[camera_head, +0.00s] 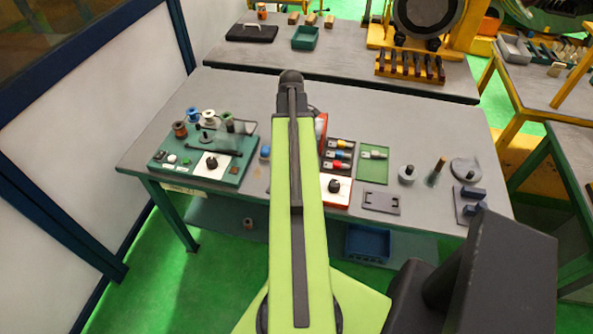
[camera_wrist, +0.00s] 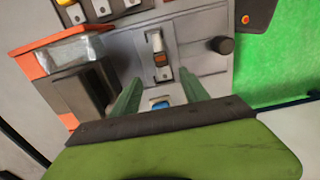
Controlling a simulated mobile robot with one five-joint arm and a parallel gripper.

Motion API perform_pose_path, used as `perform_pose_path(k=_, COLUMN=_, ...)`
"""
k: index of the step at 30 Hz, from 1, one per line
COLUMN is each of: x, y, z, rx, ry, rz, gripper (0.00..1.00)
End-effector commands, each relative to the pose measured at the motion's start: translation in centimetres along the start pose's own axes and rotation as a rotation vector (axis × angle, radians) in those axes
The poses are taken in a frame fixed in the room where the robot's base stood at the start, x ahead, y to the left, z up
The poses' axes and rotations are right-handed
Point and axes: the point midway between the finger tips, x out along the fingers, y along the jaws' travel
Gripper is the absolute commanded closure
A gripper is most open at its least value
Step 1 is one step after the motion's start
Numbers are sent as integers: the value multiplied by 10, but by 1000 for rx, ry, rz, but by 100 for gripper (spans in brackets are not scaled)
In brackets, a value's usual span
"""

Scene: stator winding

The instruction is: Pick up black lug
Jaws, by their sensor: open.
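My gripper (camera_wrist: 162,84) is open in the wrist view, its two green fingers apart with nothing held between them. Just ahead of the fingers, a small piece with a bright metal end and a dark, brownish body (camera_wrist: 160,62) lies in a slot of a grey panel. A small blue piece (camera_wrist: 160,104) shows between the fingers. I cannot tell for sure which piece is the black lug. In the head view, coloured lugs (camera_head: 337,154) lie in a dark tray right of my arm. My arm hides part of the bench, and the gripper is not visible there.
A black knob (camera_wrist: 223,45) stands right of the slot, and an orange-edged block (camera_wrist: 88,85) is close on the left. In the head view, a green tray (camera_head: 374,176) and round metal parts (camera_head: 407,173) lie to the right. A green winding unit (camera_head: 190,165) is at left.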

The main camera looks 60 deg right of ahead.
Motion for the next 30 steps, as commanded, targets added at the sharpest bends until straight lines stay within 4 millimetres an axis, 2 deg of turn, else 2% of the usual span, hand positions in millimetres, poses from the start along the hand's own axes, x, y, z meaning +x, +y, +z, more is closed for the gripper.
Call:
perform_pose_path(k=1, x=16, y=0, z=0, rx=0, ry=0, rz=0, gripper=47)
perform_pose_path(k=7, x=16, y=0, z=0, rx=0, ry=0, rz=0, gripper=47)
perform_pose_path(k=10, x=25, y=-1, z=1, rx=0, ry=0, rz=0, gripper=47)
perform_pose_path(k=18, x=69, y=-5, z=3, rx=1, ry=0, rz=0, gripper=47)
perform_pose_path(k=26, x=67, y=-5, z=3, rx=0, ry=0, rz=0, gripper=47)
perform_pose_path(k=30, x=67, y=-5, z=3, rx=0, ry=0, rz=0, gripper=64)
